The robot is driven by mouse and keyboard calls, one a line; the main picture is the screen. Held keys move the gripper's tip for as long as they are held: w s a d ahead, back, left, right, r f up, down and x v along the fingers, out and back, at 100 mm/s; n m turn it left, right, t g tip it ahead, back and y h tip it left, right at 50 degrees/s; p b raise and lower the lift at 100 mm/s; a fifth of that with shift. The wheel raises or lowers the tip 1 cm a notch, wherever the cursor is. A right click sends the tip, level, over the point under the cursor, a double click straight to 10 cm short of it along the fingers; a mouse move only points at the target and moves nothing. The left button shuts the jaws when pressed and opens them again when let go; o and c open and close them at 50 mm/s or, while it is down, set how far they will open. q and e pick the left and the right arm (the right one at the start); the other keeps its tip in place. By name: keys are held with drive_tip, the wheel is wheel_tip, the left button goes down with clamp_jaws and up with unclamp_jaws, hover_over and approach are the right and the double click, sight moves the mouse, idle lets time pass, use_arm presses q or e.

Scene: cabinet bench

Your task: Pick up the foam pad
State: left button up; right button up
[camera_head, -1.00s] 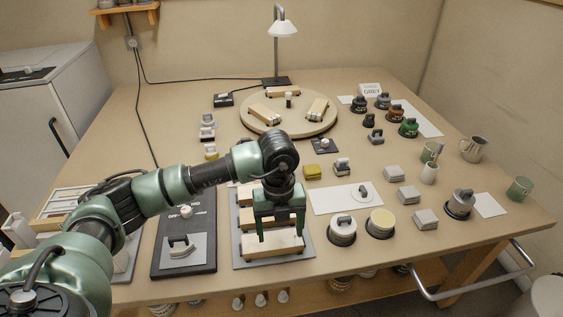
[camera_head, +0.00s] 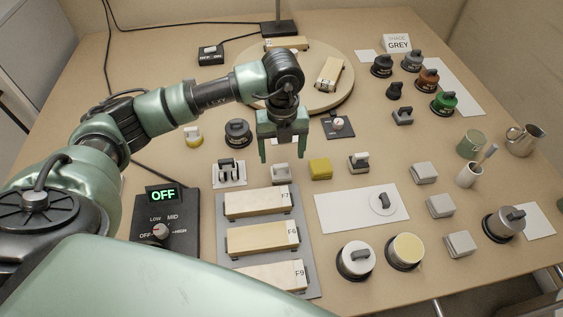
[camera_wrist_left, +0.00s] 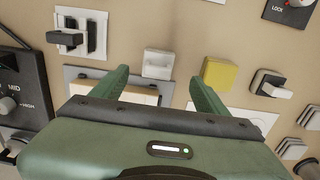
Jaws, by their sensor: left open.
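A yellow block (camera_head: 320,169), which looks most like the foam pad, lies on the bench just behind the tray of wooden blocks. It also shows in the left wrist view (camera_wrist_left: 219,73), close to the right finger. My left gripper (camera_head: 284,154) points down with its fingers apart and nothing between them. My right gripper is out of view.
A grey tray (camera_head: 308,240) with wooden blocks lies in front, beside a black control box (camera_head: 165,218) reading OFF. A round wooden turntable (camera_head: 345,95) stands behind. Mugs and pale blocks stand further right.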

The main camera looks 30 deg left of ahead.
sight(281, 165)
use_arm(q)
drive_tip(key=shift+s+f, duration=0.25)
drive_tip(key=shift+f, duration=0.7)
wheel_tip(281, 165, down, 5)
drive_tip(key=shift+r+p, duration=0.1)
drive_tip(key=shift+p, duration=0.4)
drive_tip(key=c, duration=1.4)
